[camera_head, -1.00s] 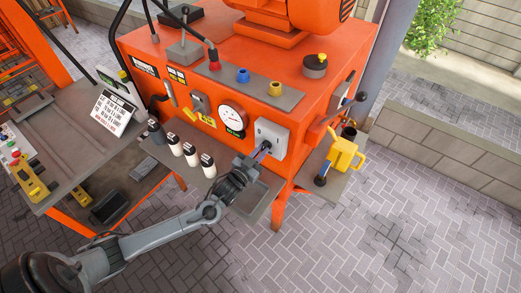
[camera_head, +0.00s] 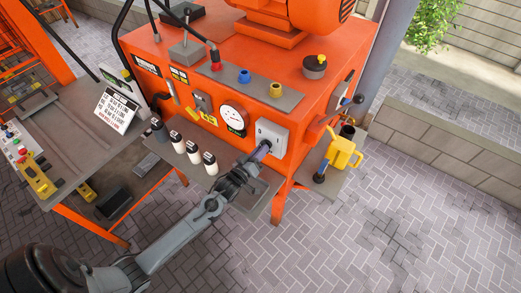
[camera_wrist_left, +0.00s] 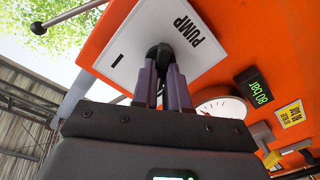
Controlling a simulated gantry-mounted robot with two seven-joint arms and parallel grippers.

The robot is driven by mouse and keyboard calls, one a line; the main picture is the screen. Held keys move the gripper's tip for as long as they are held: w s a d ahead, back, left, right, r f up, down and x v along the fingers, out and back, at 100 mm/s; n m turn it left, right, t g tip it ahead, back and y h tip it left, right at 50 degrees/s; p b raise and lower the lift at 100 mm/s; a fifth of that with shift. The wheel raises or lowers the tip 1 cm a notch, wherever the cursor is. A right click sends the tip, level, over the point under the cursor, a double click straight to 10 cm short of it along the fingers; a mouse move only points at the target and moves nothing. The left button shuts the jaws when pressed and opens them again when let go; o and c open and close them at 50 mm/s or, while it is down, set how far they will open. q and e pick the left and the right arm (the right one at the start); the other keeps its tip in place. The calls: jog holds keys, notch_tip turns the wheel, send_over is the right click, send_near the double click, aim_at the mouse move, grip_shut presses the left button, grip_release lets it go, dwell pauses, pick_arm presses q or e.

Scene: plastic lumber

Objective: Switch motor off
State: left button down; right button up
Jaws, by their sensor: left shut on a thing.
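My left gripper (camera_head: 264,147) is at the light grey switch plate (camera_head: 275,135) on the front of the orange machine (camera_head: 215,150). In the left wrist view, its two purple-grey fingers (camera_wrist_left: 163,80) are shut on a black rotary knob (camera_wrist_left: 159,54) on that plate. The plate (camera_wrist_left: 128,40) reads "PUMP" and has a line mark beside the knob. The fingers hide part of the knob, so its exact setting is unclear. I see no readable motor label. My right gripper is not in view.
White bottles (camera_head: 193,152) stand on a grey shelf below. A yellow can (camera_head: 342,152) is at the right. A side table (camera_head: 70,165) stands left.

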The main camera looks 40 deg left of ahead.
pick_arm(q)
jog(key=shift+n, duration=0.3)
jog(key=c, duration=1.1)
grip_release()
jog(key=shift+c, duration=0.2)
jog(key=s+d, duration=0.1)
jog(key=s, duration=0.9)
jog(key=shift+s, duration=0.4)
